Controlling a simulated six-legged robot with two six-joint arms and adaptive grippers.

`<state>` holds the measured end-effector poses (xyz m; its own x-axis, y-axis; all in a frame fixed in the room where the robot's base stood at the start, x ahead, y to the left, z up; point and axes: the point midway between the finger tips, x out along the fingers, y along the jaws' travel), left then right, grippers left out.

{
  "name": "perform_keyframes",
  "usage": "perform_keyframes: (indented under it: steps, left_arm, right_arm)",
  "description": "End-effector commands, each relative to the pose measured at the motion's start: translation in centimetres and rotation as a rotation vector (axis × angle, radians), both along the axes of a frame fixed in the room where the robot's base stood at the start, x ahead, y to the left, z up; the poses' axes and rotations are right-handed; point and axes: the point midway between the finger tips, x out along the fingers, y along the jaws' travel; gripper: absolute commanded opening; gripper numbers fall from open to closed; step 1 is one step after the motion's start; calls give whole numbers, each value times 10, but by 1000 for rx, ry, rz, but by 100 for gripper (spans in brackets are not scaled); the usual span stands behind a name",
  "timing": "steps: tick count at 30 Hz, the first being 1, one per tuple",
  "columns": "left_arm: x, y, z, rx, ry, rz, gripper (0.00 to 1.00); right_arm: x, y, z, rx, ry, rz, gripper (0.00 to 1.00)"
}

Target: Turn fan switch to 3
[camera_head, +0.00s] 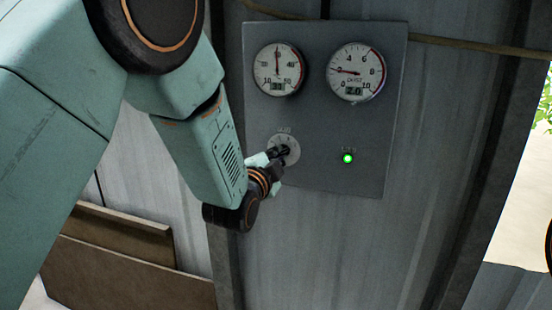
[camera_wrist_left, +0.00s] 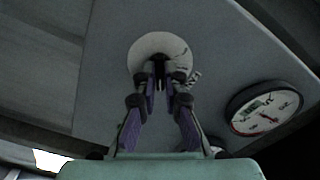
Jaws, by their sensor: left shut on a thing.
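The fan switch is a round pale dial (camera_head: 291,143) with a dark knob, low on the left of a grey panel (camera_head: 325,125). My left gripper (camera_head: 282,152) is at the dial, shut on the knob. In the left wrist view the two fingers (camera_wrist_left: 160,85) close on the dark knob in front of the pale dial plate (camera_wrist_left: 150,45). The fingers hide most of the knob, so I cannot read which number it points to. My right gripper is in neither view.
Two round gauges, left (camera_head: 279,69) and right (camera_head: 356,72), sit above the switch; the right one's small display seems to read 2.0. A green lamp (camera_head: 347,158) glows right of the switch. Brown boards (camera_head: 125,262) lean at lower left. A cable (camera_head: 470,45) runs along the wall.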

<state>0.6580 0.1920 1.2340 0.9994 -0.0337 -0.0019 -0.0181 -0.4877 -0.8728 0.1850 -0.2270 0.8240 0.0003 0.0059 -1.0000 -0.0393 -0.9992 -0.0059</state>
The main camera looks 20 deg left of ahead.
Motion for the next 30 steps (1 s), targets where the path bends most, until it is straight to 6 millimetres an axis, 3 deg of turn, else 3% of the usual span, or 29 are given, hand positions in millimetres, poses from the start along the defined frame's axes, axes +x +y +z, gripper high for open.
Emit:
perform_keyframes:
  steps: [5, 6, 13, 23, 30]
  left_arm:
    - [2, -1, 7, 2, -18, -4, 0]
    - [2, -1, 7, 2, -18, -4, 12]
    - [1, -1, 4, 1, -11, -2, 31]
    - [-1, 0, 2, 0, -4, -1, 32]
    - [-29, 1, 2, 2, -3, -1, 32]
  right_arm:
    - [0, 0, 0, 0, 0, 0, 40]
    - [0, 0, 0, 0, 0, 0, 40]
    - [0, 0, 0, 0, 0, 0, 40]
    - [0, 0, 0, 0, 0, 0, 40]
    - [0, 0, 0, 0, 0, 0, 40]
